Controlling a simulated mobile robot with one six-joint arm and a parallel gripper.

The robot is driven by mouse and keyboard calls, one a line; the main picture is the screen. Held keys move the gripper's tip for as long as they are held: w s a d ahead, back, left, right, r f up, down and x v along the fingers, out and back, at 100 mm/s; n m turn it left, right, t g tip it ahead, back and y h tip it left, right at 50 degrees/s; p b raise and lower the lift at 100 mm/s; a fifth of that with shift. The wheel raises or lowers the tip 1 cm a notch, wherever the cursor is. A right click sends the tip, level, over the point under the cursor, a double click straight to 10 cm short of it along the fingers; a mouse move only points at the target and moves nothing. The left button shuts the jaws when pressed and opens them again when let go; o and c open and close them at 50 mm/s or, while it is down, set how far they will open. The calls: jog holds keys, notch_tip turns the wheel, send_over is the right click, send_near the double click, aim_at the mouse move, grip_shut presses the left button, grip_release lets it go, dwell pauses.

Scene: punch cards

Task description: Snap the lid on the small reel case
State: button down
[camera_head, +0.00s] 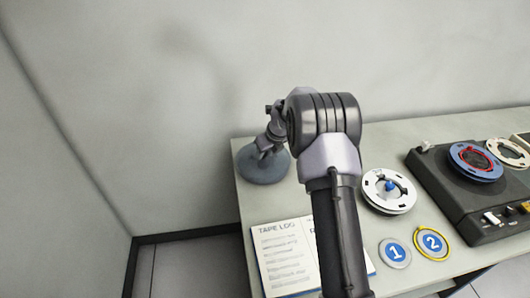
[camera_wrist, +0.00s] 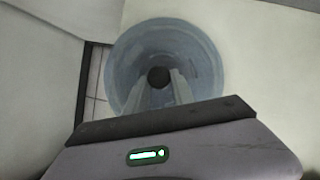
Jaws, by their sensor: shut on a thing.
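A round blue-grey, see-through lid (camera_head: 262,169) is at the table's back left corner in the head view. In the wrist view the lid (camera_wrist: 205,62) fills the middle, with a dark round knob (camera_wrist: 158,77) at its centre. My gripper (camera_head: 269,150) is above the lid, pointing down. In the wrist view its two pale fingers (camera_wrist: 160,88) close in on the knob from both sides, shut on it. Whether the small reel case is under the lid, and whether the lid touches anything below, I cannot tell.
A white reel with a blue hub (camera_head: 372,191) lies right of my arm. Discs "1" (camera_head: 394,252) and "2" (camera_head: 432,243) lie in front. A tape log (camera_head: 285,262) is partly behind my arm. A tape machine (camera_head: 440,185) stands right; walls are behind and left.

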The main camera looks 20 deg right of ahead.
jog(key=shift+f+b, duration=0.3)
jog(key=shift+f, duration=0.5)
dwell(0.4)
jog(key=c, duration=1)
grip_release()
jog(key=shift+c, duration=1)
jog(key=shift+r, duration=0.15)
notch_tip(320, 180, up, 7)
jog(key=p, duration=0.6)
jog(key=shift+s, duration=0.1)
